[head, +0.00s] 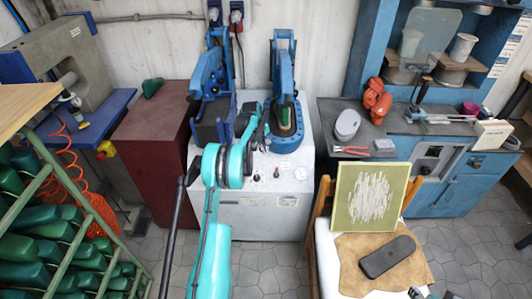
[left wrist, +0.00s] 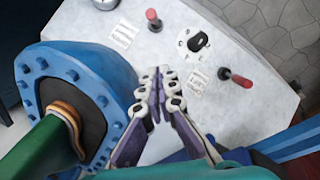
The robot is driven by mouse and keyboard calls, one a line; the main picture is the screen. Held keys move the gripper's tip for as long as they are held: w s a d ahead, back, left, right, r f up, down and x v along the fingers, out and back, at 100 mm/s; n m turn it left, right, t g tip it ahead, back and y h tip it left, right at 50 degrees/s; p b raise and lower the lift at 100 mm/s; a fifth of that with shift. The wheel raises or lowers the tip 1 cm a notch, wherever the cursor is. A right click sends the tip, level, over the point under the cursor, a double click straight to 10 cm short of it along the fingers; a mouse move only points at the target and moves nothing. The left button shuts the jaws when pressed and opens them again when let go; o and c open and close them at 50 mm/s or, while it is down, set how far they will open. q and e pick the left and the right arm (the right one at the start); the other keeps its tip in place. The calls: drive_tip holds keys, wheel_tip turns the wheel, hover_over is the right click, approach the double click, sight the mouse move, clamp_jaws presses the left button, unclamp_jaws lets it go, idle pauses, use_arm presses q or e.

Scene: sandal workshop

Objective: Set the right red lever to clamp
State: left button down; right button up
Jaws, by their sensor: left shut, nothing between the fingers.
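The right red lever (head: 277,172) stands on the pale machine top, right of a dark knob. It also shows near the top of the left wrist view (left wrist: 153,20), its handle pointing towards the picture's top. The other red lever (left wrist: 236,78) is on the far side of the black knob (left wrist: 198,41); my arm hides it in the head view. My left gripper (head: 262,138) is shut and empty. Its closed fingertips (left wrist: 158,84) hover over the panel, apart from both levers.
The blue press (left wrist: 95,85) with a green last stands close beside the left fingers. A second blue press (head: 212,85) stands left of it. A chair with a board (head: 372,197) and a dark sole (head: 387,256) is at front right.

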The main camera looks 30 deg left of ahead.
sight(277, 172)
use_arm(q)
drive_tip(key=w+d+f+b, duration=0.1)
drive_tip(key=d+f+b, duration=0.2)
drive_tip(key=f, duration=0.5)
drive_tip(key=shift+d, duration=0.55)
use_arm(e)
wheel_tip(277, 172, down, 4)
use_arm(q)
drive_tip(key=shift+s+d+f+b, duration=0.1)
drive_tip(key=shift+s+d+b, duration=0.1)
drive_tip(key=shift+b, duration=0.1)
use_arm(e)
drive_tip(key=shift+s+d, duration=0.1)
drive_tip(key=shift+s, duration=0.05)
